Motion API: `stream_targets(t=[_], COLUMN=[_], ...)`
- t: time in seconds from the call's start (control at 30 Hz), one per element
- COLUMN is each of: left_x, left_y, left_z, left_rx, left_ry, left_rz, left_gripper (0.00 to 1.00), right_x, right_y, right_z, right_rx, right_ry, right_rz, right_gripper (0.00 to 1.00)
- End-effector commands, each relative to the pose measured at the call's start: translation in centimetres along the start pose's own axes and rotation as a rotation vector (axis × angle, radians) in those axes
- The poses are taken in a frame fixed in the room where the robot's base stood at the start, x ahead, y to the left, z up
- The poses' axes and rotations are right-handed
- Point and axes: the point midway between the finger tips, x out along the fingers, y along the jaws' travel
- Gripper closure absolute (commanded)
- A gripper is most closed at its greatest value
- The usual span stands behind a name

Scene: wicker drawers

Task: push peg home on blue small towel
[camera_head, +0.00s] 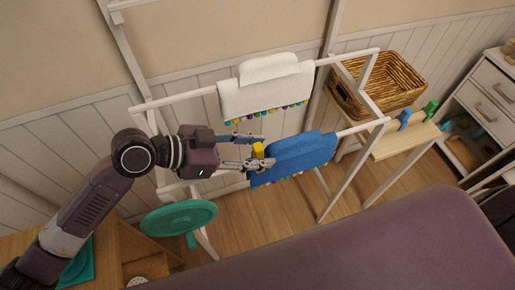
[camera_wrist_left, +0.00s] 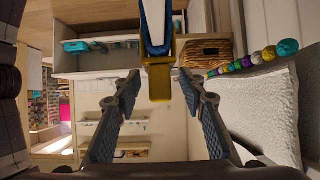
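The blue small towel (camera_head: 300,152) hangs over the lower front rail of a white drying rack. A yellow peg (camera_head: 258,150) sits at the towel's left end. My left gripper (camera_head: 266,150) is open, with one finger on the far side of the peg and one on the near side. In the left wrist view the yellow peg (camera_wrist_left: 158,80) lies between the spread fingertips, with gaps on both sides. The towel (camera_wrist_left: 154,22) shows there edge-on above the peg. How deep the peg sits on the towel is unclear. My right gripper is not in view.
A white towel (camera_head: 266,92) with coloured beads hangs on the rear rail, close to the gripper. A wicker basket (camera_head: 392,84) stands at the right. A round teal object (camera_head: 178,218) is below my left arm. Rack posts stand on both sides.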

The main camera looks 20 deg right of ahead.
Motion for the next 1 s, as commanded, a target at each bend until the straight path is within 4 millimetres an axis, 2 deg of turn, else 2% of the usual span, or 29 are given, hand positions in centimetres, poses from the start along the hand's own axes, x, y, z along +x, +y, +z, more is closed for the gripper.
stream_targets(t=[0.17, 0.4, 0.6, 0.8, 1.0], left_x=[-2.2, -7.4, -10.6, -11.8, -11.9], left_y=[-0.1, -0.1, -0.1, 0.0, 0.0], left_z=[0.1, 0.2, 0.1, 0.0, 0.0], left_rx=[0.002, 0.0, -0.001, 0.001, 0.001], left_ry=[-0.002, -0.004, -0.003, 0.0, 0.0], left_rz=[-0.004, -0.005, -0.002, 0.0, 0.0], left_gripper=[0.62, 0.62, 0.62, 0.62, 0.62], right_x=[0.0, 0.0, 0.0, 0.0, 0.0], right_y=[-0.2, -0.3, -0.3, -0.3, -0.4], right_z=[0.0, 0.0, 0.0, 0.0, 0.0], right_rx=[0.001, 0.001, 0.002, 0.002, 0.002], right_ry=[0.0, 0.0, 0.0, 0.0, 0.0], right_rz=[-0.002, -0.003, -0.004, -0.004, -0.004], right_gripper=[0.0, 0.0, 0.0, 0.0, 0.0])
